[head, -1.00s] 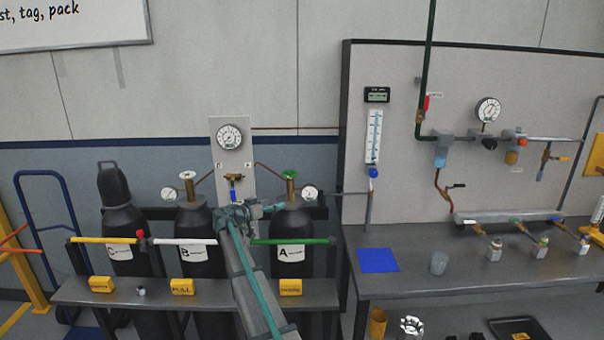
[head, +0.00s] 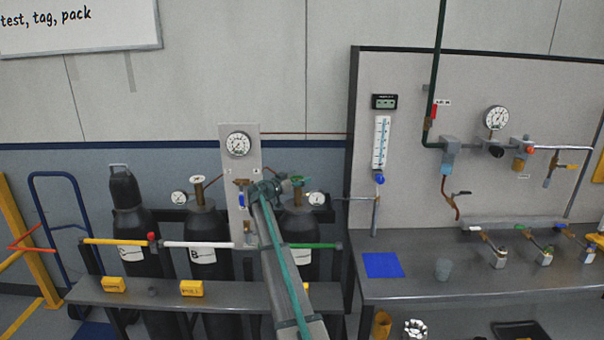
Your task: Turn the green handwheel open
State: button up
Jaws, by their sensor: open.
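The green handwheel (head: 298,179) sits on top of the valve of the right dark cylinder (head: 299,221) in the rack. It is partly hidden by my gripper. My gripper (head: 287,184) is open at the end of my arm, which reaches up from the bottom of the view. It points right, with its fingers close beside the handwheel's left side. I cannot tell whether they touch it or reach around it. The label of this cylinder is mostly hidden behind my arm.
A small gauge (head: 316,198) sits right of the green handwheel. The gauge panel (head: 238,150) is behind my gripper. A green bar (head: 315,245) crosses the right cylinder's front. A workbench (head: 420,285) stands at right.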

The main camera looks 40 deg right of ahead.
jog(key=shift+d, duration=0.8)
jog(key=shift+c, duration=0.2)
jog(key=c, duration=0.9)
jog(key=shift+f, duration=0.1)
